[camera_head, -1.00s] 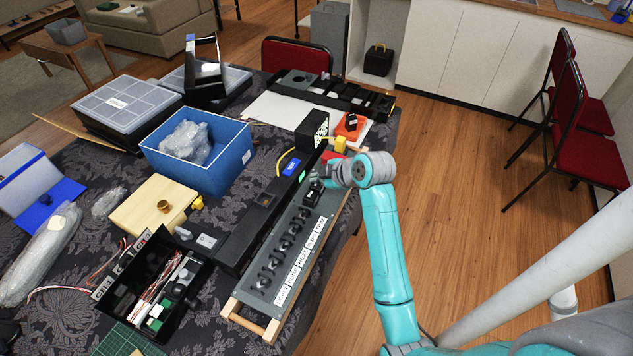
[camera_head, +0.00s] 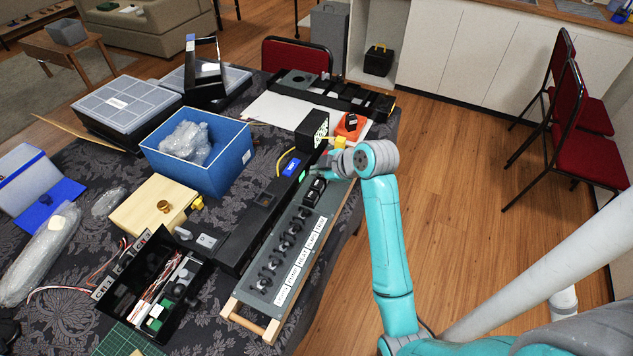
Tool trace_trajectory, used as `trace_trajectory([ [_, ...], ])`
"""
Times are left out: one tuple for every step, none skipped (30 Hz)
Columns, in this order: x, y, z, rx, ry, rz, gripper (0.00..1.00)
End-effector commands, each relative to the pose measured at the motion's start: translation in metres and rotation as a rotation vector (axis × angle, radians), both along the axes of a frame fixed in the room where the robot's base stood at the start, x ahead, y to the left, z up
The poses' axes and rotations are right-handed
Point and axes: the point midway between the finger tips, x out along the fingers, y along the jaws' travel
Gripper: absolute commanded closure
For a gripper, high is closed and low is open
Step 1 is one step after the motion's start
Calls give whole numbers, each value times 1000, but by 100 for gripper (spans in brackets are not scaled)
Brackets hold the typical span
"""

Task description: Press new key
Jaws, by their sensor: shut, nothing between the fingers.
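A grey panel (camera_head: 254,293) in a wooden frame lies along the right side of the table. It carries a row of dark switches (camera_head: 282,245) and a column of white labels (camera_head: 300,262), too small to read surely. A black block-like switch (camera_head: 314,192) sits at the panel's far end. I cannot tell which part is the new key. My gripper (camera_head: 327,174) is shut and empty, low over the far end of the panel, just beyond the black switch. Its fingertips are small and partly hidden, so I cannot tell whether they touch anything.
A long black unit (camera_head: 245,228) with a blue part (camera_head: 291,167) runs left of the panel. A black box (camera_head: 311,130) stands beyond my gripper, with an orange item (camera_head: 350,127) to its right. An open blue bin (camera_head: 196,155) is farther left.

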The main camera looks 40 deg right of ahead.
Motion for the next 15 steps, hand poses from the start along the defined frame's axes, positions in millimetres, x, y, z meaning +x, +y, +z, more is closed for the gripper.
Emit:
trace_trajectory([
  [0,0,5,-1,-1,0,100],
  [1,0,8,-2,-2,1,100],
  [1,0,11,-2,-2,1,100],
  [1,0,14,-2,-2,1,100],
  [0,0,16,-1,-1,1,100],
  [0,0,20,-1,-2,0,100],
  [0,0,22,-1,-2,0,100],
  [0,0,25,-1,-2,0,100],
  [0,0,28,-1,-2,0,100],
  [0,0,30,-1,-1,0,100],
  [1,0,33,-1,-1,0,100],
  [1,0,35,-1,-1,1,100],
  [0,0,36,-1,-1,0,100],
  [0,0,37,-1,-1,0,100],
  [0,0,38,-1,0,1,100],
])
